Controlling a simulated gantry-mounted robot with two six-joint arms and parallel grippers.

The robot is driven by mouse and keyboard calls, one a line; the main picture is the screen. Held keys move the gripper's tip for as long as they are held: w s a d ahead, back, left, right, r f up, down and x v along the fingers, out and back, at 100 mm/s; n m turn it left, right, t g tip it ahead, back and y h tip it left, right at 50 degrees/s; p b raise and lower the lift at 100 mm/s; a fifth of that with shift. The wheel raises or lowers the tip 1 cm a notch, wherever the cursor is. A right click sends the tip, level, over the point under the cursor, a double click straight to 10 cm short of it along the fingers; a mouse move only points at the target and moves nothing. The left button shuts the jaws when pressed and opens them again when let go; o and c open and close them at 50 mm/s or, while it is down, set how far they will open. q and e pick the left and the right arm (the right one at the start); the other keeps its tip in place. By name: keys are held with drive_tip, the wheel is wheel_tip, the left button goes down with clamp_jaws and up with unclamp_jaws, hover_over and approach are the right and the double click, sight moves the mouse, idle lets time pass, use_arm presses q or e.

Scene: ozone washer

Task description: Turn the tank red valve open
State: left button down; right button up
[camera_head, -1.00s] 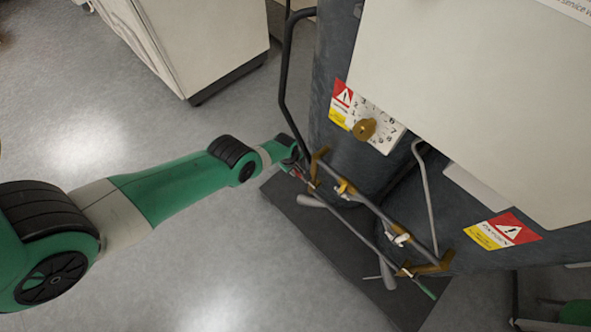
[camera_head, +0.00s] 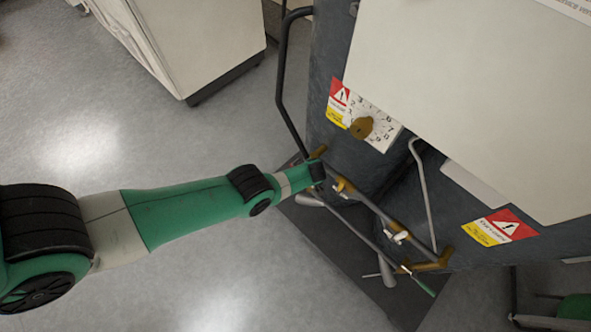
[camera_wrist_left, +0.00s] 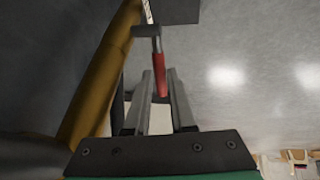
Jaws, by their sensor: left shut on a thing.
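The red valve (camera_wrist_left: 159,62) is a slim handle on a grey metal stem beside a brass pipe (camera_wrist_left: 101,77) in the left wrist view. My left gripper (camera_wrist_left: 161,88) is shut on its red end, with one dark finger on each side. In the head view my left arm reaches in from the left to the pipework at the tank's (camera_head: 330,110) lower left. There the wrist hides the fingers and the red valve. My right gripper is not in view.
Brass and grey pipes run down to a green-handled lever (camera_head: 424,286) at lower right. A brass knob (camera_head: 361,127) sits on a numbered white dial plate above. A black curved rail (camera_head: 283,80) stands left of the tank.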

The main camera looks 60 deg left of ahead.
use_arm(q)
drive_tip(key=shift+d+f+y+b, duration=0.1)
drive_tip(key=shift+d+y+b, duration=0.15)
drive_tip(key=shift+y+b, duration=0.2)
drive_tip(key=shift+r+y, duration=0.25)
drive_tip(key=shift+w+r, duration=0.1)
drive_tip(key=c, duration=0.8)
unclamp_jaws()
drive_tip(key=shift+d, duration=0.1)
drive_tip(key=shift+o, duration=0.2)
